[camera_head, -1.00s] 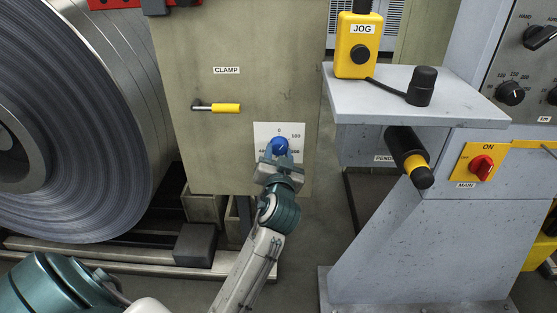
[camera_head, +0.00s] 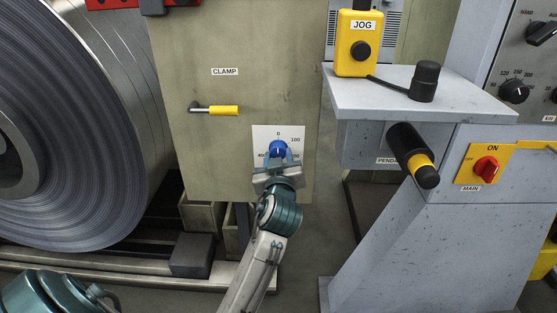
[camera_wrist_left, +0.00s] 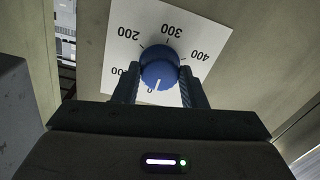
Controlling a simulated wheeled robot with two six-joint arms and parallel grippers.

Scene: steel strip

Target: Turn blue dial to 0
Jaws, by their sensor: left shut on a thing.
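The blue dial (camera_head: 279,148) sits on a white scale plate (camera_head: 294,132) low on the beige panel. Its white pointer line stands close to upright, toward the 0 at the top of the plate. My left gripper (camera_head: 279,155) comes up from below and is shut on the dial, one finger on each side. In the left wrist view the picture is turned over: the dial (camera_wrist_left: 159,68) sits between the fingertips (camera_wrist_left: 160,82), and its white mark points down at the 0. The fingers partly cover the lower numbers. My right gripper is not in view.
A yellow-handled CLAMP lever (camera_head: 224,110) is on the same panel. A large steel coil (camera_head: 110,130) stands at left. At right are a grey shelf (camera_head: 390,100) with a yellow JOG box (camera_head: 358,45), a black-and-yellow pendant (camera_head: 412,155) and a red MAIN switch (camera_head: 486,169).

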